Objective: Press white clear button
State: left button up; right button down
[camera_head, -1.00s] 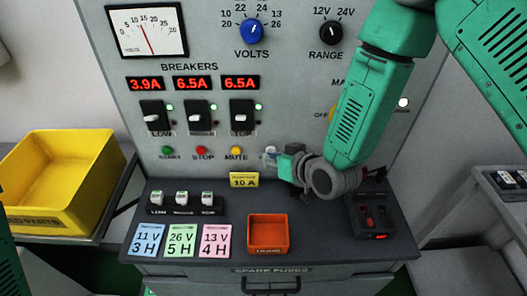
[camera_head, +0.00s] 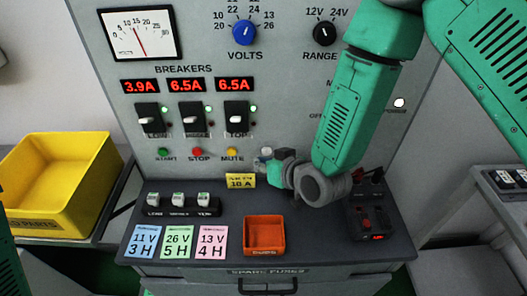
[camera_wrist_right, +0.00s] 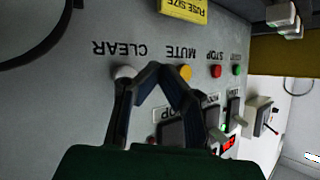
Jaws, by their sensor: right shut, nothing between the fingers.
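The white clear button (camera_head: 266,151) is on the grey panel, right of the yellow mute button. In the right wrist view the white button (camera_wrist_right: 124,72) sits under the upside-down CLEAR label, partly hidden by one finger. My right gripper (camera_head: 272,170) is just below and in front of the button in the head view. In the wrist view the right gripper's (camera_wrist_right: 160,69) fingertips come together, empty, between the white button and the mute button (camera_wrist_right: 183,72). I cannot tell whether a finger touches the white button. My left gripper is not in view.
Red (camera_head: 197,152) and green (camera_head: 163,152) buttons and breaker switches are to the left. A black device (camera_head: 372,222) stands right on the shelf. A yellow bin (camera_head: 95,190) is far left.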

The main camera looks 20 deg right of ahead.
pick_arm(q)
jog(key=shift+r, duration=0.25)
pick_arm(e)
jog(key=s, duration=0.1)
jog(key=s+a, duration=0.1)
jog(key=s, duration=0.1)
jog(key=s+a, duration=0.1)
jog(key=s, duration=0.1)
dwell(0.9)
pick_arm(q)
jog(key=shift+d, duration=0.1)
